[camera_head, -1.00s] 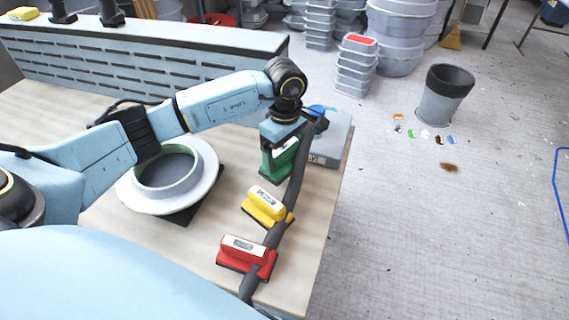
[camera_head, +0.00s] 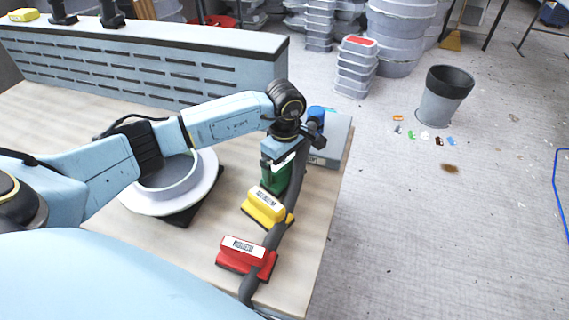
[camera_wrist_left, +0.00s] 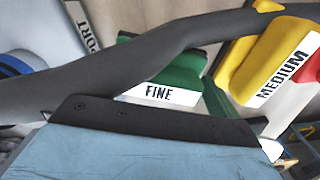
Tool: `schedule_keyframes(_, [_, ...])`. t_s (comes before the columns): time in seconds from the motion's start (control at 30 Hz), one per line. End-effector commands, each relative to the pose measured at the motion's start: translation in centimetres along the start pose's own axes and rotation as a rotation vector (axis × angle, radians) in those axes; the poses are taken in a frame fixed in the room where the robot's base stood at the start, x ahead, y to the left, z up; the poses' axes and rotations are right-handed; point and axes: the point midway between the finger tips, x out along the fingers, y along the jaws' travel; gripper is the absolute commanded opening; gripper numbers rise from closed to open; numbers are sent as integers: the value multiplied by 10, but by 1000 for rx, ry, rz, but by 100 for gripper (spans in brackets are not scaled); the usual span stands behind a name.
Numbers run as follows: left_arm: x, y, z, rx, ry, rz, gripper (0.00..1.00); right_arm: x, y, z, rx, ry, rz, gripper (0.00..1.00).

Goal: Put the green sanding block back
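The green sanding block (camera_head: 274,178) is under my left gripper (camera_head: 281,158), beside the yellow block at the right side of the bench. In the left wrist view the green block, labelled FINE (camera_wrist_left: 190,77), sits right at the gripper. The gripper appears shut on it; the fingertips are hidden. A dark hose crosses in front of part of the block. The yellow block (camera_head: 265,205), labelled MEDIUM in the left wrist view (camera_wrist_left: 249,62), is close beside the green one. The red block (camera_head: 246,254) is nearer me. My right gripper is out of view.
A dark grey hose (camera_head: 270,247) runs along the bench's right edge past the blocks. A grey box (camera_head: 334,140) stands behind the gripper. A round white mould (camera_head: 178,202) lies left, under my arm. The slotted panel (camera_head: 150,72) closes the back. A bin (camera_head: 443,100) stands on the floor.

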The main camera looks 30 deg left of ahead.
Motion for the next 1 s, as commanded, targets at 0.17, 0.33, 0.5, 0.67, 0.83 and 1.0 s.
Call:
schedule_keyframes(0.17, [-4,0,0,0,-1,0,100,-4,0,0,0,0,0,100])
schedule_keyframes(0.33, [-31,1,-1,1,2,6,100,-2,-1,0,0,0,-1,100])
schedule_keyframes(0.5, [-69,1,-1,0,2,6,100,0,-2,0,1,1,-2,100])
schedule_keyframes(0.67, [-100,1,0,0,1,4,100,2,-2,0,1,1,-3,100])
schedule_keyframes(0.83, [-118,0,0,1,1,1,100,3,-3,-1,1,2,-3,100])
schedule_keyframes(1.0, [-124,0,0,0,0,0,100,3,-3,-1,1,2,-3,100])
